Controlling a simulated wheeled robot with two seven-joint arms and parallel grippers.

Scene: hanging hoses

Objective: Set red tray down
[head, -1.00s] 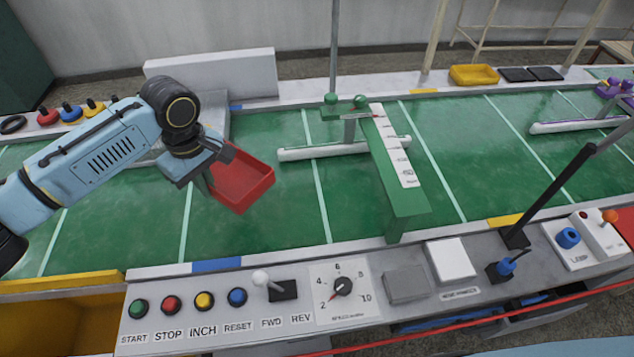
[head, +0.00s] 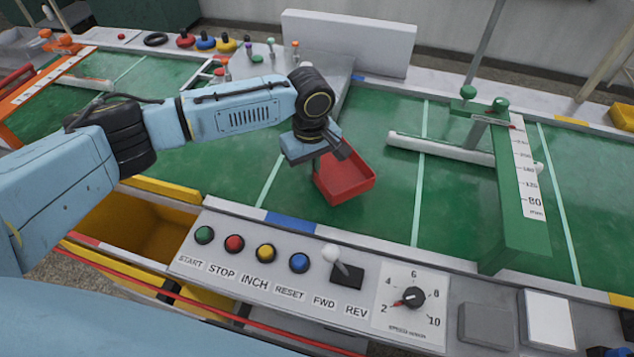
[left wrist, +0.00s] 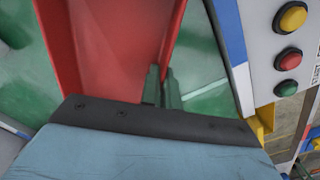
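The red tray (head: 345,180) is a shallow open box over the green belt, between two pale cross lines, in the head view. My left gripper (head: 318,165) is at its left side, with the fingers at the tray's wall. In the left wrist view the red tray (left wrist: 105,40) fills the upper middle, and the dark fingers (left wrist: 162,88) sit close together at its side wall, gripping it. I cannot tell whether the tray's underside touches the belt. My right gripper is not in view.
The green belt (head: 385,125) is bare around the tray. A green gauge bar (head: 515,210) spans the belt on the right. A control panel (head: 300,285) with buttons and a lever lies in front. A yellow bin (head: 140,235) is at front left.

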